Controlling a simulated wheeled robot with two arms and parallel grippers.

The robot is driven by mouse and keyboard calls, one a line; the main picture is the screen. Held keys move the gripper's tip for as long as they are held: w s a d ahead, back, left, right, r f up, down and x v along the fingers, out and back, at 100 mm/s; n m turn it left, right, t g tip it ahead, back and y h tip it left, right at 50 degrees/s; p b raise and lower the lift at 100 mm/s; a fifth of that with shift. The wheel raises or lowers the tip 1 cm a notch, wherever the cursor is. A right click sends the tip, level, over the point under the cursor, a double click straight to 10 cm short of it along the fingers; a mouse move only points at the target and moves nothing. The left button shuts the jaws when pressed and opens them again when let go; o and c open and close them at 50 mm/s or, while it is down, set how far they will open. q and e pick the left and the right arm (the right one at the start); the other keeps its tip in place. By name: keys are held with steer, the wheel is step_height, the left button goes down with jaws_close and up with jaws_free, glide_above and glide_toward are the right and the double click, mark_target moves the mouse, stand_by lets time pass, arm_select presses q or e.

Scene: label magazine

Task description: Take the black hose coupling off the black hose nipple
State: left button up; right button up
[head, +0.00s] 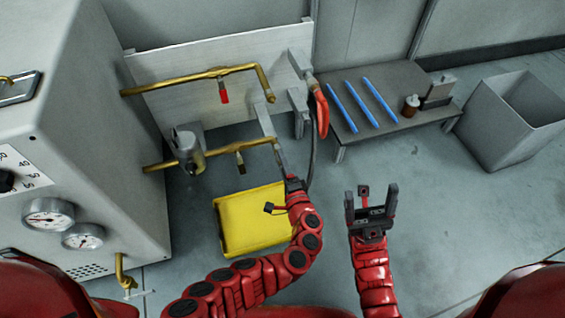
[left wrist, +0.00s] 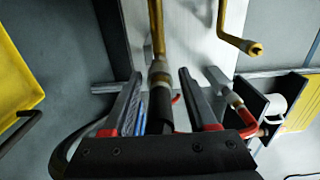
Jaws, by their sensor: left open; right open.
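The black hose coupling (left wrist: 160,110) is a dark sleeve at the end of a brass pipe in the left wrist view. It sits on the pale fitting of the black hose nipple (left wrist: 159,76). My left gripper (left wrist: 163,95) is open, with one finger on each side of the coupling and gaps visible. In the head view my left gripper (head: 279,152) is at the end of the lower brass pipe (head: 250,149), where the coupling is mostly hidden. My right gripper (head: 371,200) is open and empty above the floor.
The upper brass pipe (head: 190,83) has a red valve handle (head: 223,92). A red hose (head: 321,112) hangs at a grey bracket to the right. A low table (head: 398,78) holds blue rods. A grey bin (head: 512,120) and yellow box (head: 240,228) stand on the floor.

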stand_by(0.7)
arm_select(q)
jaws_close()
stand_by(1.2)
steer(key=shift+s, duration=0.1)
steer(key=shift+b+v, duration=0.35)
steer(key=shift+v, duration=2.55)
